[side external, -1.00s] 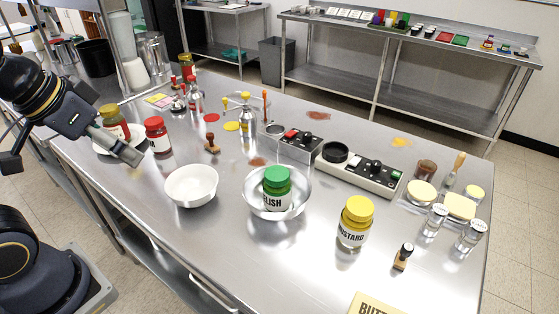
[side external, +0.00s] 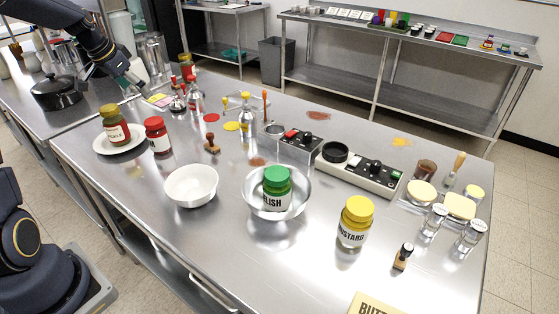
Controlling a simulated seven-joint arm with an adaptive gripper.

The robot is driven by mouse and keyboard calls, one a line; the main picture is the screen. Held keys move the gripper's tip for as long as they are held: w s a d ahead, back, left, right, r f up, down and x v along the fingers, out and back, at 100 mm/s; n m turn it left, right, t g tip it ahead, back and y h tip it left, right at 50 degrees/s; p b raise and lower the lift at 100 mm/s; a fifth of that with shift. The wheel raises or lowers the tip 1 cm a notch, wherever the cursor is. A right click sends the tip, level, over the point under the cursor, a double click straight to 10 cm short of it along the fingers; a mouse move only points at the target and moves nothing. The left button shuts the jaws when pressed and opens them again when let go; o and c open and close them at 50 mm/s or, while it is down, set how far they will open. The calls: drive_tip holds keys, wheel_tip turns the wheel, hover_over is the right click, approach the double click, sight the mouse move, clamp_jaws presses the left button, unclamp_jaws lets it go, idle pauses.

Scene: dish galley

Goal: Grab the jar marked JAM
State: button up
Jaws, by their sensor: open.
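No label in view reads clearly as JAM. A red-lidded jar (side external: 157,137) stands upright on the steel table, its white label turned partly away and too small to read. Left of it, an olive-lidded jar (side external: 114,126) with a label ending in "CKLE" stands on a white plate (side external: 133,146). A green-lidded jar (side external: 276,189) reading "LISH" sits in a metal bowl. A yellow-lidded MUSTARD jar (side external: 355,223) stands at the right. My gripper (side external: 140,90) is open and empty, above and behind the red-lidded jar, apart from both left jars.
A white bowl (side external: 191,185) stands in front of the red-lidded jar, and the metal bowl (side external: 250,200) is to its right. A black pot (side external: 56,94) is at the left. The front table edge is mostly clear.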

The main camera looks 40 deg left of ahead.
sight(147, 124)
drive_tip(key=shift+n+g, duration=0.3)
drive_tip(key=shift+n, duration=0.2)
drive_tip(key=a+f, duration=0.1)
drive_tip(key=f, duration=0.3)
drive_tip(key=w+a+f, duration=0.1)
drive_tip(key=f, duration=0.3)
drive_tip(key=a+f, duration=0.1)
drive_tip(key=f, duration=0.4)
drive_tip(key=shift+w+a, duration=0.2)
drive_tip(key=shift+w, duration=0.15)
drive_tip(key=shift+x, duration=2.75)
drive_tip(key=shift+w+d, duration=0.1)
drive_tip(key=shift+c, duration=0.4)
drive_tip(key=shift+r, duration=0.1)
drive_tip(key=c, duration=1.5)
